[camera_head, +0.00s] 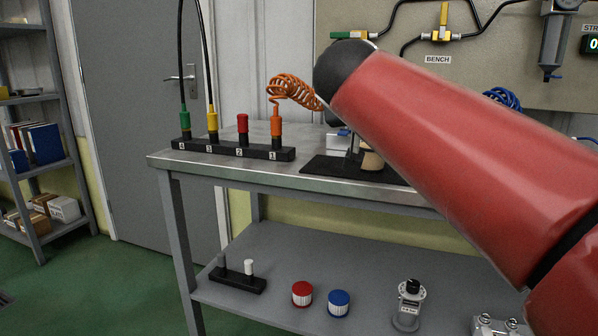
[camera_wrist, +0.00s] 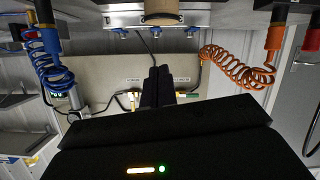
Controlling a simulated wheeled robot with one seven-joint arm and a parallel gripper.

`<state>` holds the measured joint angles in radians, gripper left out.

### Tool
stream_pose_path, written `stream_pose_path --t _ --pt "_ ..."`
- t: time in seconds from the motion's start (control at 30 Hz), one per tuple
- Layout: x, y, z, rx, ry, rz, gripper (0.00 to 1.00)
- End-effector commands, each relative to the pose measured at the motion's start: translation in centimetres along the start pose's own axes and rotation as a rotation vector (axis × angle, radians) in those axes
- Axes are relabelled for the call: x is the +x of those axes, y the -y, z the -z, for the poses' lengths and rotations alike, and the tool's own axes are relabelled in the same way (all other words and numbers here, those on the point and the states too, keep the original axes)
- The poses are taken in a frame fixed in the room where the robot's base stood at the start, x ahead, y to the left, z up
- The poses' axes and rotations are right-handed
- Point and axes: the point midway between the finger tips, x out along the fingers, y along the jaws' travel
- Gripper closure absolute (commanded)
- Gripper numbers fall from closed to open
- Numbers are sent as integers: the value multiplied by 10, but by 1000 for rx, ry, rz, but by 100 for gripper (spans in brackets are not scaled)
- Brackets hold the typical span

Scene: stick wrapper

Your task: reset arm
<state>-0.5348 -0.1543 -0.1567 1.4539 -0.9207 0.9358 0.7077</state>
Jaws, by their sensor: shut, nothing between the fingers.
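My gripper (camera_wrist: 157,84) shows in the wrist view as two dark fingers pressed together at the middle, with nothing between them. In the head view, my red arm crosses the right side and hides the gripper. A bench (camera_head: 240,166) stands below and behind the arm. The wrist view looks upside down, with a tan cylindrical thing (camera_wrist: 160,12) at the top, beyond the fingertips and apart from them.
A black rack (camera_head: 274,153) holds several coloured connectors on the bench's left. An orange coiled hose (camera_head: 293,89) rises from it. A black mat (camera_head: 322,167) lies partly behind my arm. Red (camera_head: 302,294) and blue (camera_head: 339,303) caps sit on the lower shelf.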

Motion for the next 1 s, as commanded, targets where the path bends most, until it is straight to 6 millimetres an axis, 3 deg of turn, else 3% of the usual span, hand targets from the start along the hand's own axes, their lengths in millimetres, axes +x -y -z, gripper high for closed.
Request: stream_pose_path --t 0.03,0.2,0.4,0.5,0.6,0.7,1.0 --pt "-3 -19 -32 -16 81 15 100" --pt "-26 -45 -156 -70 343 121 100" --pt "-73 -51 -290 -70 570 251 100" --pt "-92 -47 -338 -54 640 300 100" --pt "-104 -42 -368 -40 681 332 100" --pt "-110 -40 -382 -33 698 348 100" --pt "-110 -39 -386 -33 703 353 100"
